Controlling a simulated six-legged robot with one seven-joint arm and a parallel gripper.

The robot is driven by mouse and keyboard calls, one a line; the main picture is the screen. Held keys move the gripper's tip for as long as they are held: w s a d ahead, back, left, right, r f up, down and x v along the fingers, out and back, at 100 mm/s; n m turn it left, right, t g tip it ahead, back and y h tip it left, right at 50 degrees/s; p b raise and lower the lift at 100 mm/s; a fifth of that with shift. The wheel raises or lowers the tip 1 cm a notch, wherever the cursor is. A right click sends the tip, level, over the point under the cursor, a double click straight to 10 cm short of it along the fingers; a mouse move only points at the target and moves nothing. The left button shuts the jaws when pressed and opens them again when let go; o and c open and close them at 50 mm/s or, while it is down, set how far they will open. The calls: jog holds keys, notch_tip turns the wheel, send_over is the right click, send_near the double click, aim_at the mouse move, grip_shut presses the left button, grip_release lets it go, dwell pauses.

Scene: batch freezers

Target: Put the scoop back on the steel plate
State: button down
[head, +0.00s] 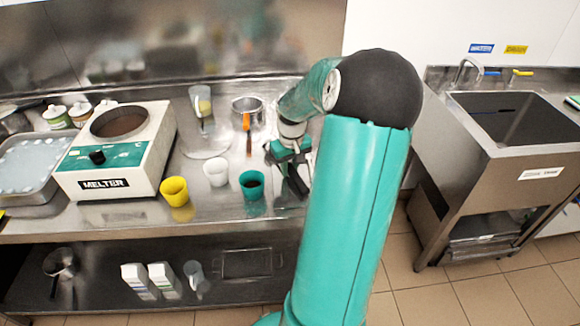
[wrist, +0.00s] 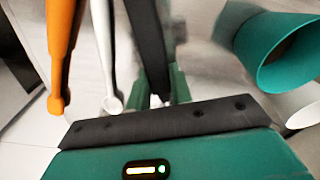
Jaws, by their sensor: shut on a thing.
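My gripper (head: 292,182) is low over the steel counter, right of the teal cup; my own arm hides part of it in the head view. The scoop's bowl is not clear in either view. A shiny flat steel plate (head: 198,147) appears to lie on the counter left of my gripper, under a clear jug (head: 201,104); its edges are hard to make out.
A pot (head: 246,105) with an orange handle (wrist: 58,50) stands behind my gripper. Yellow (head: 175,191), white (head: 216,171) and teal (head: 252,185) cups stand to the left. A melter (head: 115,155) is farther left. A sink (head: 515,125) is at the right.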

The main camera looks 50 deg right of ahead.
jog(key=shift+f, duration=0.15)
jog(key=c, duration=1.3)
grip_release()
jog(key=shift+o, duration=0.2)
notch_tip(320, 180, up, 12)
jog(key=w+a+r+n+t+h, duration=0.1)
jog(key=w+a+r, duration=0.15)
jog(key=a, duration=0.75)
jog(key=w+a+r+n+h, duration=0.1)
jog(key=a+r, duration=0.3)
jog(key=a, duration=0.7)
jog(key=s+a+n+t+y, duration=0.1)
jog(key=s+a, duration=0.3)
jog(key=a, duration=0.5)
jog(key=s+a+n+t+y, duration=0.1)
jog(key=s+a, duration=0.4)
jog(key=a, duration=0.5)
jog(key=shift+a+r+n+t, duration=0.2)
jog(key=shift+n+t, duration=0.4)
jog(key=shift+t, duration=0.4)
